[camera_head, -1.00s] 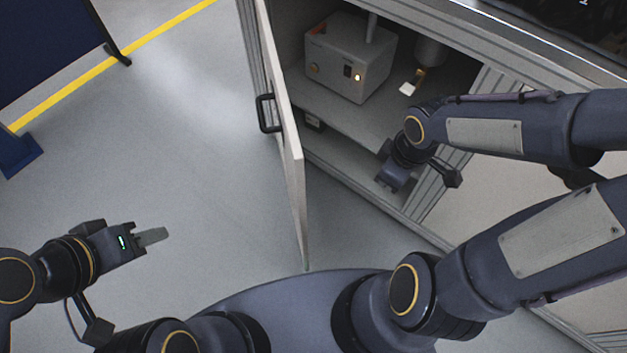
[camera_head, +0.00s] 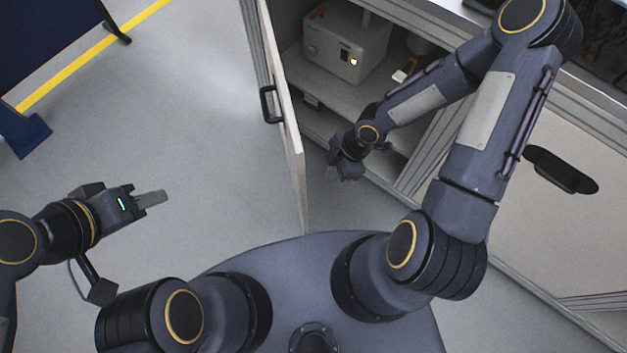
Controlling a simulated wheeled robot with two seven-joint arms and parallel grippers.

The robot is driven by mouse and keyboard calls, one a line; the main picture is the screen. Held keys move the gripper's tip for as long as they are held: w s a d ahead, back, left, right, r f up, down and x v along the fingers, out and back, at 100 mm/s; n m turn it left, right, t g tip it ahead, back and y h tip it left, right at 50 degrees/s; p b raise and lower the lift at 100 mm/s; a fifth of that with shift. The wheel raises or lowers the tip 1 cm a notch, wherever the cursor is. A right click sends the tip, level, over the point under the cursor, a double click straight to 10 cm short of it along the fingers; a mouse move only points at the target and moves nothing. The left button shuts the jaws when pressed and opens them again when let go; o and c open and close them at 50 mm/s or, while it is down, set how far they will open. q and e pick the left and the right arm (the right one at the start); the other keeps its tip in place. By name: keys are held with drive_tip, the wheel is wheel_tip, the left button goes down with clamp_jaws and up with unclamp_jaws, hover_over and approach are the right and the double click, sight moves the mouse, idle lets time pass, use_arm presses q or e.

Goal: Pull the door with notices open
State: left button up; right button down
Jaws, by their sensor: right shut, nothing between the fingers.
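The cabinet door (camera_head: 287,125) stands swung open, seen nearly edge-on, with its black handle (camera_head: 268,104) on the left face. No notices can be made out on it from this angle. My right gripper (camera_head: 330,176) is to the right of the door, on its inner side, in front of the cabinet opening, apart from the handle. Its fingers are small and partly hidden, and it holds nothing visible. My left gripper (camera_head: 152,199) is at the lower left over the floor, well away from the door, with its fingers seen side-on; their gap cannot be made out.
Inside the open cabinet, a grey box (camera_head: 345,45) with a lit button stands on a shelf (camera_head: 325,92). A closed panel with a black handle (camera_head: 560,170) is at the right. A dark blue panel (camera_head: 50,35) stands upper left. The floor left of the door is clear.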

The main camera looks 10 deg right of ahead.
drive_tip(key=shift+a+f+b, duration=0.25)
drive_tip(key=shift+a+f, duration=0.2)
drive_tip(key=shift+a, duration=0.4)
drive_tip(key=shift+a+f+b, duration=0.25)
drive_tip(key=shift+a+f, duration=0.2)
drive_tip(key=shift+a, duration=0.4)
drive_tip(key=shift+a+f+b, duration=0.25)
drive_tip(key=shift+a+f, duration=0.2)
drive_tip(key=shift+a, duration=0.4)
